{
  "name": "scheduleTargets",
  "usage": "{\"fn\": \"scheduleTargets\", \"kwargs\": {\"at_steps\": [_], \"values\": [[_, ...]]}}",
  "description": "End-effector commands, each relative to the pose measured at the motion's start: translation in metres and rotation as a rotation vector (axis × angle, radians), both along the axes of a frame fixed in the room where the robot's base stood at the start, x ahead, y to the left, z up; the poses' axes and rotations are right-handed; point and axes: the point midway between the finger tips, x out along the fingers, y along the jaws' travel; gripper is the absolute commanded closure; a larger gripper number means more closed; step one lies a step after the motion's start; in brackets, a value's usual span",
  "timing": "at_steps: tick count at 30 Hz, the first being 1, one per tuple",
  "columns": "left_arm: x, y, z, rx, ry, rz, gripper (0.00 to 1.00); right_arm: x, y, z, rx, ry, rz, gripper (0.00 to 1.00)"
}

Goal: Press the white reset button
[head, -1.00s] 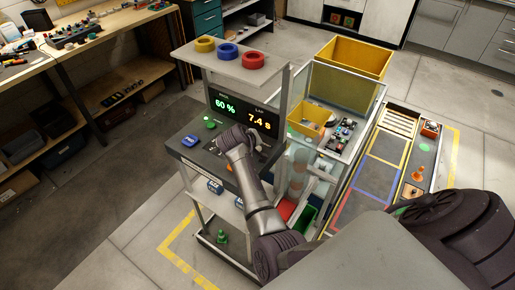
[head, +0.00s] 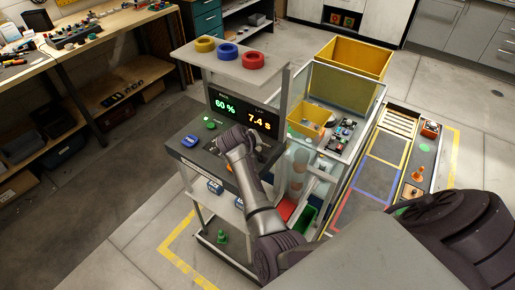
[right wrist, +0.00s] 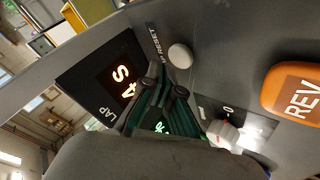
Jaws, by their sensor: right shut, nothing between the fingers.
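The white reset button (right wrist: 180,55) is a round cap on the grey panel, beside the word RESET in the right wrist view. My right gripper (right wrist: 164,88) is shut and empty. Its fingertips lie just below the button in that view and look apart from it; the exact gap is hard to tell. In the head view my right arm reaches over the console (head: 183,151), hiding the reset button and its own fingertips. My left gripper is not in view.
An orange REV button (right wrist: 296,90) and a white knob (right wrist: 222,134) sit near the reset button. The lit display (head: 243,112) stands behind the panel. A blue button (head: 190,141) and a green one (head: 209,122) are on the console's left.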

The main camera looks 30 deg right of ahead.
Motion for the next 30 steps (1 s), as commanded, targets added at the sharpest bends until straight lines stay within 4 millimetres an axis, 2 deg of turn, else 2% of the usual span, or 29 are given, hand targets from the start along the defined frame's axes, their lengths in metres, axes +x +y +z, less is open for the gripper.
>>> {"fn": "scheduleTargets", "kwargs": {"at_steps": [5, 30], "values": [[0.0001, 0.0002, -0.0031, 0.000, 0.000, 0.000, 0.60, -0.0003, -0.0002, -0.0068, -0.001, 0.000, -0.001, 1.00], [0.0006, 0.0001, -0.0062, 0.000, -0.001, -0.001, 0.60, -0.0003, -0.0002, -0.0125, 0.000, 0.001, 0.001, 1.00]]}}
